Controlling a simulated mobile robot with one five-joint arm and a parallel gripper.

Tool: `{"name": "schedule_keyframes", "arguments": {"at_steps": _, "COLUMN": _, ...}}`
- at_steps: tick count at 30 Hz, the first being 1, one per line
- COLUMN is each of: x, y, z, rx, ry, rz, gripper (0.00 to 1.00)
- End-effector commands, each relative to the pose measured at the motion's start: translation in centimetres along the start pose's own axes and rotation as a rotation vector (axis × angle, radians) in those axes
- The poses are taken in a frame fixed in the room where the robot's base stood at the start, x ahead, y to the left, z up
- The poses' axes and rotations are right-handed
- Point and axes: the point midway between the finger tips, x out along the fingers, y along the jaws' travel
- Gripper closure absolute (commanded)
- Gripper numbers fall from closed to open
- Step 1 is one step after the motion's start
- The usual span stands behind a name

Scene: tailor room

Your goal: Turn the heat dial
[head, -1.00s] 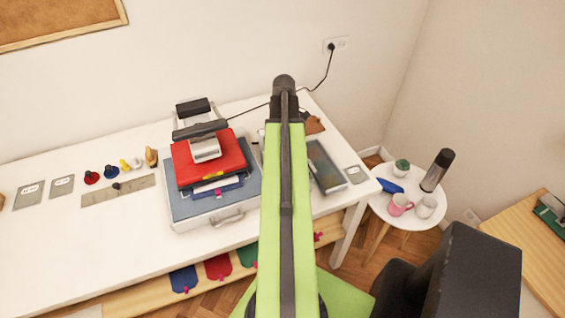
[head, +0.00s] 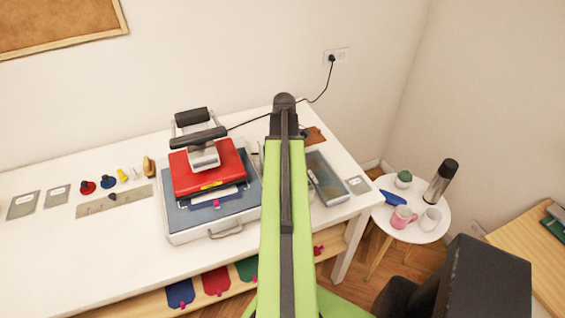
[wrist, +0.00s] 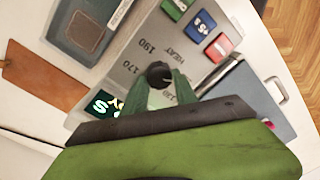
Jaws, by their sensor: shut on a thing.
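In the wrist view a grey control panel carries a black heat dial (wrist: 159,75) with the printed word HEAT and numbers such as 170 and 190 around it. My gripper (wrist: 158,88) is at the dial, its two green fingers on either side of it and shut on it. The dial's pointer mark is too small to read. A lit green display (wrist: 105,103) is partly hidden behind my gripper. In the head view the red heat press (head: 207,170) stands on the white table; my arm hides the panel and gripper there.
Green, blue and red buttons (wrist: 203,22) lie beyond the dial on the panel. A grey tray (head: 326,180) and a brown leather piece (wrist: 45,84) lie near. A white side table (head: 415,228) holds mugs and a dark flask (head: 441,181).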

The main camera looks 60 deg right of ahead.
Motion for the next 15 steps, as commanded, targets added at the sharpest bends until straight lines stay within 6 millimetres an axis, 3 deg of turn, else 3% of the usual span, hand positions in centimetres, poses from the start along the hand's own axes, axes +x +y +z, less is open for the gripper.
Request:
{"name": "schedule_keyframes", "arguments": {"at_steps": 8, "x": 0.01, "y": 0.05, "z": 0.04, "rx": 0.042, "ry": 0.003, "rz": -0.013, "gripper": 1.00}}
{"name": "schedule_keyframes", "arguments": {"at_steps": 15, "x": 0.00, "y": 0.15, "z": 0.12, "rx": 0.190, "ry": 0.011, "rz": -0.012, "gripper": 1.00}}
